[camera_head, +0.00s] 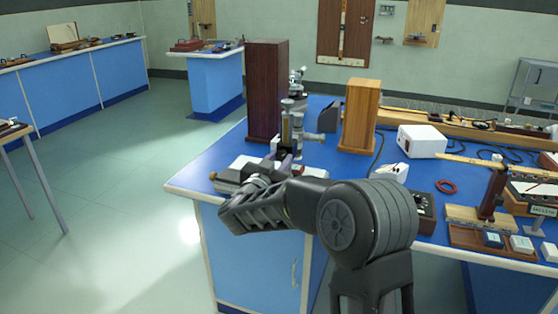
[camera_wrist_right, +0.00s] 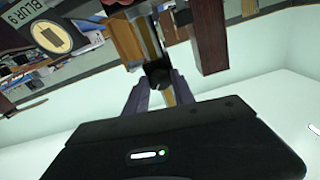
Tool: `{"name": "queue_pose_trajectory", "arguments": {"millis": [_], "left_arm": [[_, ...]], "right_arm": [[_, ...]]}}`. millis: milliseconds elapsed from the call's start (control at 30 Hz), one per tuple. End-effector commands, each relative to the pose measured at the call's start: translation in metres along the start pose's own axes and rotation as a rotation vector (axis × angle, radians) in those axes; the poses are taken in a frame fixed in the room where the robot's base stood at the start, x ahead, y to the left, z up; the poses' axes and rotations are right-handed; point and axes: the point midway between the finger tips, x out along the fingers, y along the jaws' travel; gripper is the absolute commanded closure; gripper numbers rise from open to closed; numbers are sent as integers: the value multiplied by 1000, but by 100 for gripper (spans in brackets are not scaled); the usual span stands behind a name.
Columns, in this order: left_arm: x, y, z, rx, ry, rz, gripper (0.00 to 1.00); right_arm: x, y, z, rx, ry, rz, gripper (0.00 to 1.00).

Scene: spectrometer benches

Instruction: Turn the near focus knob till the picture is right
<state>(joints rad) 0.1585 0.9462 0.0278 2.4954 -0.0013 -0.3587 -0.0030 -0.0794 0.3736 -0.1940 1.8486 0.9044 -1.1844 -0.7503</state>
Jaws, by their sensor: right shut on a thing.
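In the right wrist view my gripper's purple-grey fingers (camera_wrist_right: 162,84) are shut on a dark round focus knob (camera_wrist_right: 157,74). The knob is hidden in the head view. A tilted screen (camera_wrist_right: 50,37) in the right wrist view reads "BLUR 9" and shows a dark shape on a pale disc. My left gripper is in neither view.
A dark red wooden pillar (camera_head: 266,92) and a lighter wooden pillar (camera_head: 359,115) stand close around the instrument. A white box (camera_head: 421,141), cables and small apparatus lie to the right on the blue bench (camera_head: 205,160).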

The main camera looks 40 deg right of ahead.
Motion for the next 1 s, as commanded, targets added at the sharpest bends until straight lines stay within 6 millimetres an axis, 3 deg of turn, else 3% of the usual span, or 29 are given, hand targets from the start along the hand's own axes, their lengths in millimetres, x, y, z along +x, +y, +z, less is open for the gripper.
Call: {"name": "queue_pose_trajectory", "arguments": {"millis": [567,1000], "left_arm": [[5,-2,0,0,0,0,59],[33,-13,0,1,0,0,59]], "right_arm": [[0,0,1,41,1,0,100],[0,1,4,314,2,0,100]]}}
